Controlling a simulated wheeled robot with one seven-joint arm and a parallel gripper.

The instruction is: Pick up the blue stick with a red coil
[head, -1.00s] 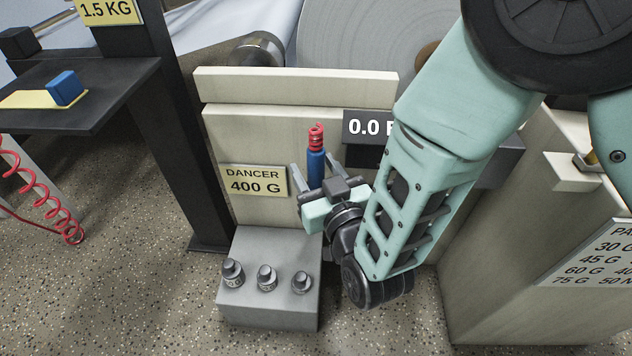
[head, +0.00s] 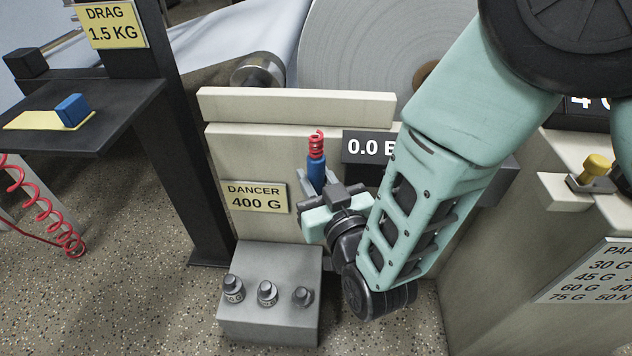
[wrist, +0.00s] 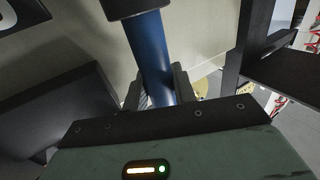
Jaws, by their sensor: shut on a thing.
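The blue stick with a red coil (head: 316,165) stands about upright in front of the cream machine panel, its red coil at the top. It also shows in the wrist view as a blue shaft (wrist: 152,55) with a dark cap. My gripper (head: 319,184) is shut on the blue part, one finger on each side. In the wrist view the fingers (wrist: 158,88) flank the shaft. The stick's lower end is hidden by my gripper in the head view.
A grey block with several knobs (head: 268,325) stands below. A "DANCER 400 G" sign (head: 255,197) and a dark display (head: 368,146) flank the stick. A black shelf (head: 110,105) with a blue block (head: 72,109) is at left. A yellow-topped knob (head: 596,166) is at right.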

